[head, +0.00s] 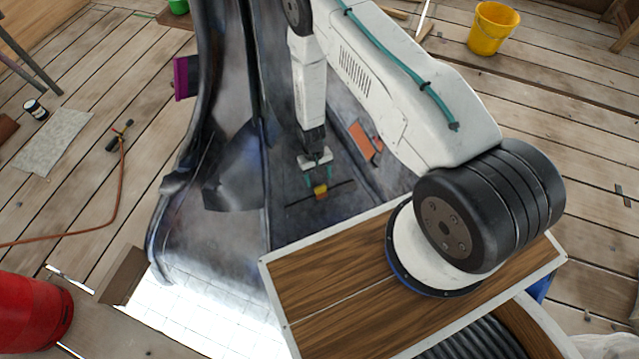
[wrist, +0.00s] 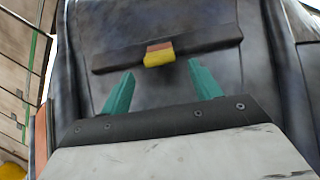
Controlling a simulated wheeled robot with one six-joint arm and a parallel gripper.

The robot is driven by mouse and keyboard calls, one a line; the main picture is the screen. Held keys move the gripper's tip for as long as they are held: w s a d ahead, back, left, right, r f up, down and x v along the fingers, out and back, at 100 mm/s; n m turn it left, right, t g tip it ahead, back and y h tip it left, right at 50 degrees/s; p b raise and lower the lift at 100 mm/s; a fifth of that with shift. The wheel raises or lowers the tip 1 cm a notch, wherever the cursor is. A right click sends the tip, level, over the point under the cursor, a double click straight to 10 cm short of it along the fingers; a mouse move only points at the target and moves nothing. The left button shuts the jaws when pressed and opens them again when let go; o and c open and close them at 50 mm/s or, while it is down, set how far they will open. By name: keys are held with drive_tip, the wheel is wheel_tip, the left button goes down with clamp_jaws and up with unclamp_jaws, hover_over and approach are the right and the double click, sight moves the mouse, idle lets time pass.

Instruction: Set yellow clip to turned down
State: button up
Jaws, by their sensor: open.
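The yellow clip (head: 320,192) sits at the middle of a thin dark bar on the dark grey metal face of the spire piece. In the wrist view the clip (wrist: 159,59) shows a yellow lower part and an orange-brown upper part, across the dark bar (wrist: 208,42). My gripper (head: 319,179) is just in front of the clip. In the wrist view its two teal fingers (wrist: 161,70) are apart, one to each side below the clip, with nothing between them. I cannot tell whether they touch the face.
An orange piece (head: 362,138) is on the metal to the right of my gripper, and a purple piece (head: 182,78) is at the upper left edge. Raised metal ridges flank the dark face. A yellow bucket (head: 492,28) and a red cylinder (head: 32,312) stand on the planks.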

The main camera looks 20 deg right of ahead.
sight(320, 188)
drive_tip(key=shift+w+r, duration=0.15)
drive_tip(key=shift+r, duration=0.35)
drive_tip(key=shift+s+r+t, duration=0.25)
drive_tip(key=shift+s+t, duration=0.05)
drive_tip(key=shift+s, duration=0.85)
drive_tip(key=shift+s+t, duration=0.35)
drive_tip(key=shift+t, duration=0.15)
drive_tip(key=shift+r+t, duration=0.1)
drive_tip(key=shift+t, duration=0.3)
drive_tip(key=shift+w+t, duration=0.1)
drive_tip(key=shift+t, duration=0.2)
drive_tip(key=shift+w+f, duration=0.2)
drive_tip(key=shift+f, duration=0.1)
wheel_tip(320, 188, down, 7)
drive_tip(key=shift+f, duration=0.1)
